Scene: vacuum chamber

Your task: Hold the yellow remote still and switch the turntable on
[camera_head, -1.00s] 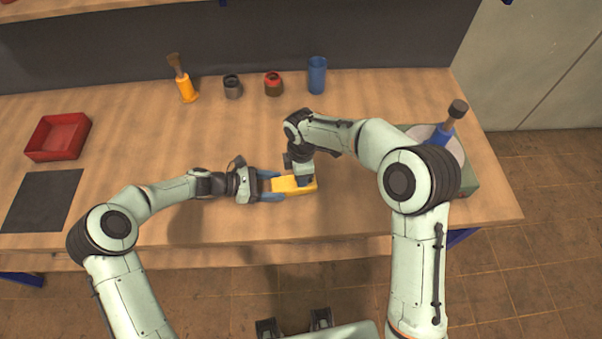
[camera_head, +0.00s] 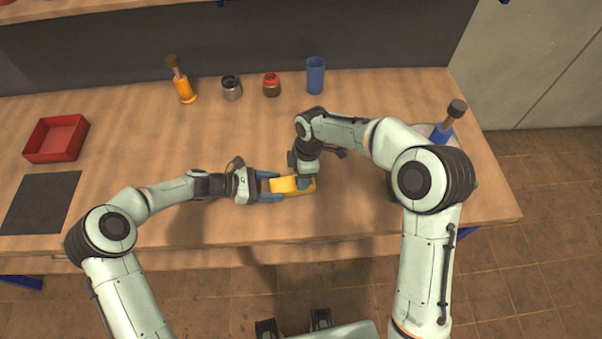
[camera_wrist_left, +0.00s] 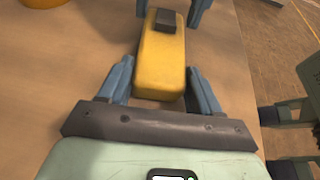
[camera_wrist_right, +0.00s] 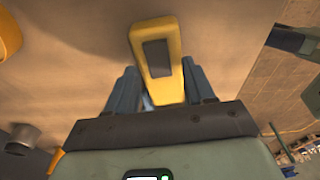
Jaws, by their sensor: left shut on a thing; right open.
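The yellow remote (camera_head: 283,186) is at the front middle of the workbench. It has a dark rectangular patch on its face in the right wrist view (camera_wrist_right: 157,57) and a raised dark block in the left wrist view (camera_wrist_left: 166,20). My left gripper (camera_head: 270,187) is shut on the remote's left end. My right gripper (camera_head: 305,182) is open, pointing down over the remote's right end, its fingers either side of it; I cannot tell whether they touch. The turntable (camera_head: 424,130), with a pale round disc, is at the bench's right end, mostly hidden behind my right arm.
A blue-handled brush (camera_head: 443,131) stands on the turntable. An orange-handled brush (camera_head: 184,90), a grey jar (camera_head: 231,90), a red-topped jar (camera_head: 271,87) and a blue cup (camera_head: 316,76) stand at the back. A red tray (camera_head: 56,140) and dark mat (camera_head: 41,203) are left.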

